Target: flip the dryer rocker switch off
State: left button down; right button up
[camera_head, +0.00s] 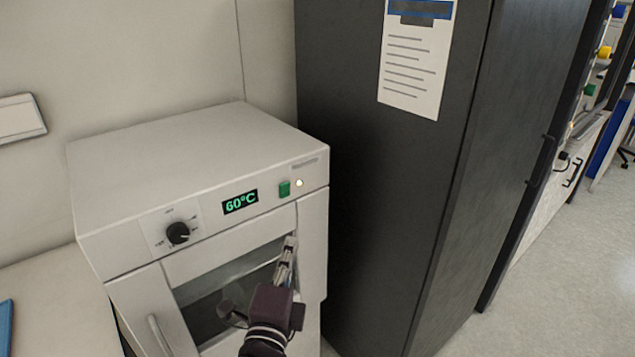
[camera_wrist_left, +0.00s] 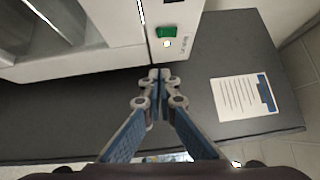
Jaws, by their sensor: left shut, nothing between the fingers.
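The dryer (camera_head: 200,140) is a white box oven with a front window, a black dial (camera_head: 178,233) and a display (camera_head: 240,202) reading 60°C in green. Its green rocker switch (camera_head: 284,188) is on the front panel's right part, beside a lit indicator lamp (camera_head: 299,183). The switch also shows in the left wrist view (camera_wrist_left: 166,32), with the lamp (camera_wrist_left: 167,44) next to it. My left gripper (camera_head: 290,243) is shut and empty, in front of the dryer and below the switch. In the wrist view its fingertips (camera_wrist_left: 159,72) appear apart from the switch. My right gripper is not seen.
A tall dark cabinet (camera_head: 385,160) with a paper notice (camera_head: 417,55) stands right beside the dryer. A pale counter (camera_head: 55,300) is at the left. Open floor (camera_head: 540,290) lies at the right.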

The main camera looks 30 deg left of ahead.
pick_arm(q)
notch_tip(320, 180, up, 2)
jog(key=shift+s+a+r+y, duration=0.1)
jog(key=shift+a+r+y, duration=0.1)
jog(key=shift+y, duration=0.1)
jog(key=p, duration=0.4)
send_near(290, 186)
jog(key=w+d, duration=0.1)
jog(key=w, duration=0.3)
jog(key=shift+w+a+r+p, duration=0.1)
jog(key=shift+w+a+p, duration=0.15)
jog(key=shift+a, duration=0.3)
jog(key=shift+w+a+p, duration=0.1)
jog(key=shift+a+p, duration=0.1)
jog(key=shift+a, duration=0.35)
jog(key=shift+w+a+r+p, duration=0.1)
jog(key=shift+w+a+p, duration=0.15)
jog(key=shift+a, duration=0.3)
